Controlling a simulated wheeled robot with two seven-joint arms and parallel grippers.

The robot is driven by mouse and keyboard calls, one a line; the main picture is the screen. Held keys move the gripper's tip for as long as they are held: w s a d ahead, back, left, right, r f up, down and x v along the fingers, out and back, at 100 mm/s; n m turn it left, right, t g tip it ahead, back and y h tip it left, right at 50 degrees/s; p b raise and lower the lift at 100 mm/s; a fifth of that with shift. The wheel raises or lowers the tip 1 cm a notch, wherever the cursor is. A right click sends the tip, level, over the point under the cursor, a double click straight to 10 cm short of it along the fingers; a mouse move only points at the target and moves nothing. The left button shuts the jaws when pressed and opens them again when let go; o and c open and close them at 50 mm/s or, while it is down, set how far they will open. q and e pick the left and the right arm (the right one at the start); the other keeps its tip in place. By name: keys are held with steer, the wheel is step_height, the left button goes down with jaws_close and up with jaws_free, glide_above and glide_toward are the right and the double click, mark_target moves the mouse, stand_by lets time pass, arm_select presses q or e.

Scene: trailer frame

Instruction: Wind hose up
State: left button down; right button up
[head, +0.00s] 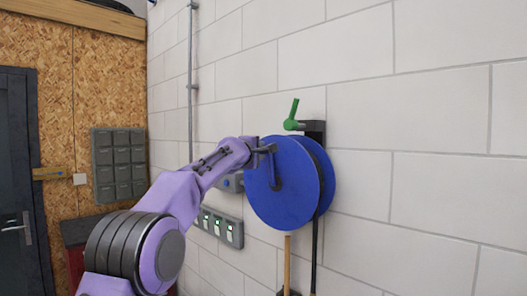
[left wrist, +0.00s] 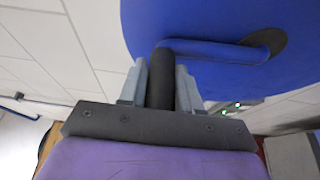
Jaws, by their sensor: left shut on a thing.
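A blue hose reel (head: 287,200) is mounted on the white block wall, and its round face fills the top right of the left wrist view (left wrist: 175,20). A crank with a dark grip (left wrist: 160,78) and a blue arm (left wrist: 225,52) sticks out from the reel's face. My left gripper (head: 268,150) is at the upper left of the reel. In the left wrist view its two grey fingers (left wrist: 160,85) are shut on the dark grip, one on each side. A dark hose (head: 315,250) hangs below the reel. My right gripper is not in view.
A green lever (head: 292,115) sits above the reel on a dark bracket (head: 315,128). A wooden handle (head: 287,262) stands below it. A socket panel (head: 220,226) is on the wall at left. A dark door (head: 18,180) is at far left. The wall at right is bare.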

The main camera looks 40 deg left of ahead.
arm_select(q)
steer(key=shift+a+f, duration=0.15)
steer(key=shift+f, duration=0.1)
steer(key=c, duration=0.9)
jaws_free()
steer(key=shift+o, duration=0.2)
steer(key=shift+a, duration=0.25)
steer(key=shift+s+d, duration=0.1)
steer(key=shift+s, duration=0.05)
steer(key=b+v, duration=0.8)
steer(key=v, duration=0.2)
steer(key=shift+s, duration=0.1)
